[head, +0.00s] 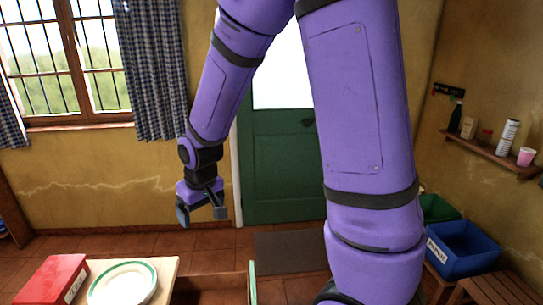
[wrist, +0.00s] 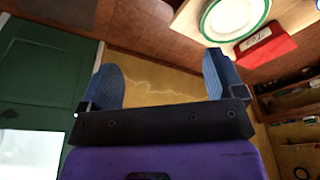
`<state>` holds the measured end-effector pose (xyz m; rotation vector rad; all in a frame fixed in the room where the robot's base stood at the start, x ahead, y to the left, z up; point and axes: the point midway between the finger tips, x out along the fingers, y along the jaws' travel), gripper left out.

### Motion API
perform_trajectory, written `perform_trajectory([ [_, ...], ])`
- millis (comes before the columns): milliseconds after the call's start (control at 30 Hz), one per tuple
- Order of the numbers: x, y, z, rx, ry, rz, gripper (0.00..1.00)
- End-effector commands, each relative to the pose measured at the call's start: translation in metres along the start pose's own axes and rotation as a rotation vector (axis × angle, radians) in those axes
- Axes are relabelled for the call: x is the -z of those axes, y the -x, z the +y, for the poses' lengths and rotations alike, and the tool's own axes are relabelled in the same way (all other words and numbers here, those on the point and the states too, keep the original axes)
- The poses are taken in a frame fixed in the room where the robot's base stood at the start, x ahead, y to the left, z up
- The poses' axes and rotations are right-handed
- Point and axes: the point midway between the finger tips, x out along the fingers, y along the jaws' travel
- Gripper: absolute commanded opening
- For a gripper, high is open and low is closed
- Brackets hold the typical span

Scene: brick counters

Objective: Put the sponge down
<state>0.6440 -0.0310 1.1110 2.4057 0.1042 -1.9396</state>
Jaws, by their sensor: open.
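My gripper (head: 203,213) hangs in the air in the head view, left of the green door. In the wrist view my gripper (wrist: 163,80) shows two blue fingers spread wide apart, with nothing between them. It is open and empty. I see no sponge in either view. A white plate with a green rim (head: 122,284) lies on a light-topped table (head: 171,268) at the bottom left, well below the gripper. The plate (wrist: 236,16) also shows at the top of the wrist view.
A red box (head: 53,281) lies beside the plate. A blue bin (head: 466,250) and a green bin (head: 438,209) stand at the right. A wall shelf (head: 490,150) holds bottles and cups. The green door (head: 283,165) is behind. Air around the gripper is clear.

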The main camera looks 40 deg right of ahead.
Motion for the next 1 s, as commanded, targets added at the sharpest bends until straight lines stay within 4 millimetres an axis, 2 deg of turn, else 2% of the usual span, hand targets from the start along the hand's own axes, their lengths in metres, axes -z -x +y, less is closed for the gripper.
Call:
perform_trajectory([
  [33, -0.003, 0.020, 0.002, -0.001, -0.005, 0.020, 0.88],
  [200, -0.019, 0.077, 0.008, -0.004, -0.019, 0.065, 0.88],
  [500, -0.069, 0.164, 0.016, -0.013, -0.044, 0.144, 0.88],
  [700, -0.111, 0.209, 0.019, -0.020, -0.061, 0.195, 0.88],
  [800, -0.132, 0.226, 0.019, -0.023, -0.068, 0.217, 0.88],
  [1000, -0.161, 0.244, 0.019, -0.028, -0.078, 0.243, 0.88],
])
